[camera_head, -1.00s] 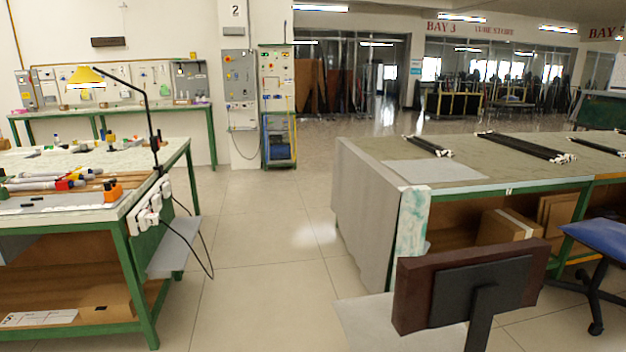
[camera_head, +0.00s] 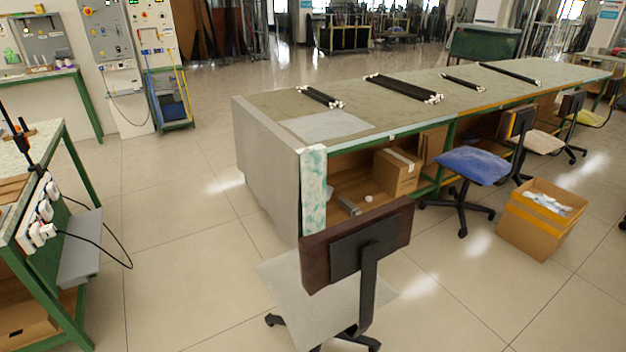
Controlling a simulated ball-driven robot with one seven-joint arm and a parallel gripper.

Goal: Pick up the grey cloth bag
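I cannot make out a grey cloth bag for certain. Grey material (camera_head: 262,165) covers the near left end of the long worktable (camera_head: 440,85). A flat pale grey sheet (camera_head: 327,126) lies on that table's top. A small grey object (camera_head: 348,206) lies on the shelf under the table, too small to identify. My gripper is not in view.
A dark-backed chair (camera_head: 357,243) stands in front of the table's near end. A blue-seated chair (camera_head: 470,167) and an open cardboard box (camera_head: 540,220) stand to the right. A workbench (camera_head: 40,240) is at left. Tiled floor (camera_head: 180,220) between the tables is clear.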

